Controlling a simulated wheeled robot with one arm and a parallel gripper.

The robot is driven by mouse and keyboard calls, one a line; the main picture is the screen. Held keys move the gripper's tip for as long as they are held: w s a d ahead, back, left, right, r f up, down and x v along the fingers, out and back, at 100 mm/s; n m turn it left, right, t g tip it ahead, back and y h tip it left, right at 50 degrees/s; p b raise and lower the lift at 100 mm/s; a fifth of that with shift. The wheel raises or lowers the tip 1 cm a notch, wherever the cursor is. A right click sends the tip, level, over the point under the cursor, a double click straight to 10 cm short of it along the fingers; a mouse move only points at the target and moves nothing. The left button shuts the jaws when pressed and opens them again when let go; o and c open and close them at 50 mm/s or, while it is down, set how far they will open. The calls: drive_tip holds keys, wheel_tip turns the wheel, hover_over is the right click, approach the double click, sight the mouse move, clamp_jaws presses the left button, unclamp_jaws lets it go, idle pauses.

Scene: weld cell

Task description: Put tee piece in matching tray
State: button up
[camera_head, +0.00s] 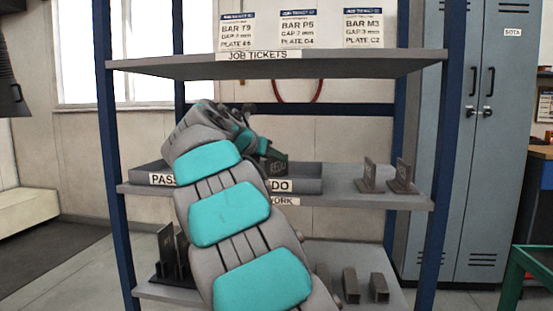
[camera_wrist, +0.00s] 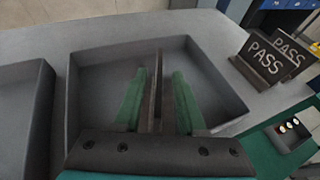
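My gripper (camera_wrist: 158,105) has green fingers and is shut on a dark grey tee piece (camera_head: 277,169); its upright plate is between the fingers in the wrist view. The lettering on it in the head view is small and seems to read REDO. The gripper is over the right tray (camera_wrist: 215,78), whose floor looks otherwise empty. In the head view this tray (camera_head: 308,178) has a label ending in DO, partly hidden by my arm. The PASS tray (camera_head: 150,174) is to its left; its edge shows in the wrist view (camera_wrist: 22,110). Whether the piece touches the tray floor is unclear.
Two tee pieces stand on the middle shelf (camera_head: 345,198) right of the trays; they read PASS in the wrist view (camera_wrist: 265,60). The upper shelf (camera_head: 280,66) with job tickets is above. Blue rack posts (camera_head: 440,150) stand at the sides. Metal pieces (camera_head: 351,286) lie on the lower shelf.

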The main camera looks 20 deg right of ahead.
drive_tip(key=v, duration=1)
drive_tip(key=shift+p, duration=0.3)
drive_tip(key=shift+s, duration=0.15)
drive_tip(key=s+d+f+m+g+y, duration=0.3)
drive_tip(key=s+f+m+g+y, duration=0.2)
drive_tip(key=s+f+m, duration=1.05)
drive_tip(key=s+a+f+m+g+y, duration=0.2)
drive_tip(key=s+a+f, duration=0.4)
drive_tip(key=s+f, duration=0.7)
drive_tip(key=s+a+f+m+g+y, duration=0.2)
drive_tip(key=s+a+f+m+y, duration=0.2)
drive_tip(key=s+f, duration=0.9)
drive_tip(key=s+a+m, duration=0.2)
drive_tip(key=a+m, duration=0.1)
